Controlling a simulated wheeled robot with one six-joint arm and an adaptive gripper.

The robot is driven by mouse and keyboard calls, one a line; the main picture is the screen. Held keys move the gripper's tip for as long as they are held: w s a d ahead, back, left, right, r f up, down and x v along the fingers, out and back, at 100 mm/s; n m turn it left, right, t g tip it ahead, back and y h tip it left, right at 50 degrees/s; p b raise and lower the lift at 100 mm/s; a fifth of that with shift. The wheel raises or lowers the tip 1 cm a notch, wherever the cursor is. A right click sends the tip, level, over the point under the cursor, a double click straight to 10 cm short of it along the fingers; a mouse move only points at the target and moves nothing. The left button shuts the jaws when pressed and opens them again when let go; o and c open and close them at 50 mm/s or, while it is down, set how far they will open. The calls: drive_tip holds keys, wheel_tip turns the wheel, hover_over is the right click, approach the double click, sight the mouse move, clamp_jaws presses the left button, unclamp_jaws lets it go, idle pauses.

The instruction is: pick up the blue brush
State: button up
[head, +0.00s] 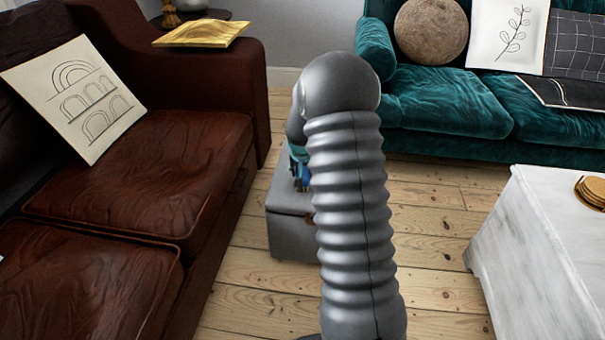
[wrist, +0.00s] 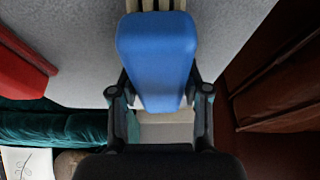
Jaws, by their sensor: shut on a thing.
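The blue brush (wrist: 157,58) fills the upper middle of the wrist view, with a smooth blue back and pale beige strips at its top end. My gripper (wrist: 160,92) has one black finger on each side of it and is shut on it. A grey surface lies behind the brush; I cannot tell whether the brush touches it. In the head view my arm hides most of the gripper and the brush. A small patch of blue shows at the arm's left edge, above the grey ottoman (head: 290,235); I cannot tell what it is.
A brown leather sofa (head: 165,165) stands close on the left, with a patterned cushion (head: 75,98). A teal sofa (head: 450,105) is at the back. A white marble table (head: 545,250) with coasters (head: 592,190) is at right. A red object (wrist: 22,70) shows in the wrist view.

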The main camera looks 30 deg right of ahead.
drive_tip(key=shift+r, duration=0.65)
drive_tip(key=r, duration=0.2)
drive_tip(key=d+r, duration=0.1)
drive_tip(key=shift+s+r, duration=0.25)
drive_tip(key=s+d+r, duration=0.2)
drive_tip(key=d, duration=0.1)
drive_tip(key=s+d+r, duration=0.2)
drive_tip(key=s+d+r+p, duration=0.1)
drive_tip(key=s+d+r, duration=0.1)
drive_tip(key=d, duration=0.1)
drive_tip(key=shift+d+r, duration=0.1)
drive_tip(key=shift+d, duration=0.25)
